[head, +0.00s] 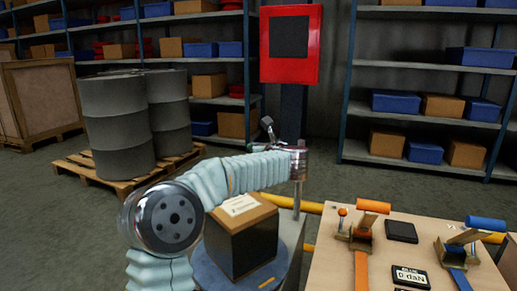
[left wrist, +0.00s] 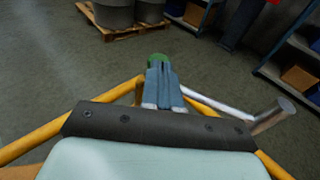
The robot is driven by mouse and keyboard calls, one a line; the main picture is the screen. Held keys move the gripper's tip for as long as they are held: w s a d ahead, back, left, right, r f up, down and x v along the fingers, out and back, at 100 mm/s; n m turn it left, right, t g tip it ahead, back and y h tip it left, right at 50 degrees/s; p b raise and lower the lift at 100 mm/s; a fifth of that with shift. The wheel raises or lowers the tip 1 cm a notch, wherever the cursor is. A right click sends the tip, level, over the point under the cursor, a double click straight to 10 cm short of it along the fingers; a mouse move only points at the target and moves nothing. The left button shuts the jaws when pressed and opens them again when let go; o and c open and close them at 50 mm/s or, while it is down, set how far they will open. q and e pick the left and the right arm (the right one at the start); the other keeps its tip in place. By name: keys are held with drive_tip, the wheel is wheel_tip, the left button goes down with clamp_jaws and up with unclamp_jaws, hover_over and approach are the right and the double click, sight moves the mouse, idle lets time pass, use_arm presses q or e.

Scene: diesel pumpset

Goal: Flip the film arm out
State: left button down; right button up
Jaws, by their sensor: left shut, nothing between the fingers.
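My left gripper (left wrist: 159,72) is shut and empty in the left wrist view, its blue-grey fingers together with a green tip, over open floor. A silver bar (left wrist: 235,108) with a round end shows to the right of the fingers, apart from them in the picture; I cannot tell for sure whether it is the film arm. In the head view my left arm reaches across a dark box (head: 243,243) on a round blue-grey turntable (head: 207,275). My left fingers are not clear there. My right gripper is not in view.
Yellow rails (left wrist: 30,143) run below the gripper. A wooden table (head: 335,272) with orange-handled and blue-handled clamps stands at the right. Grey drums (head: 118,125) on a pallet stand at the left. A red panel (head: 290,45) and shelves are behind.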

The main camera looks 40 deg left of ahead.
use_arm(q)
drive_tip(key=shift+w+a+f+m+t+h+b, duration=0.1)
drive_tip(key=shift+w+a+m+t+h+b, duration=0.15)
drive_tip(key=shift+a+m+t+b, duration=0.2)
drive_tip(key=shift+w+a+f+m+t+h+b, duration=0.1)
drive_tip(key=shift+w+a+m+t+h+b, duration=0.2)
drive_tip(key=shift+b, duration=0.25)
drive_tip(key=shift+w+a+r+m+t+h, duration=0.15)
drive_tip(key=shift+w+a+m+t+h, duration=0.15)
drive_tip(key=shift+w+a+t, duration=0.15)
drive_tip(key=shift+w+a+r+m+t+h, duration=0.15)
drive_tip(key=shift+w+a+m+t+h, duration=0.15)
drive_tip(key=shift+w+a, duration=0.2)
drive_tip(key=shift+r, duration=0.1)
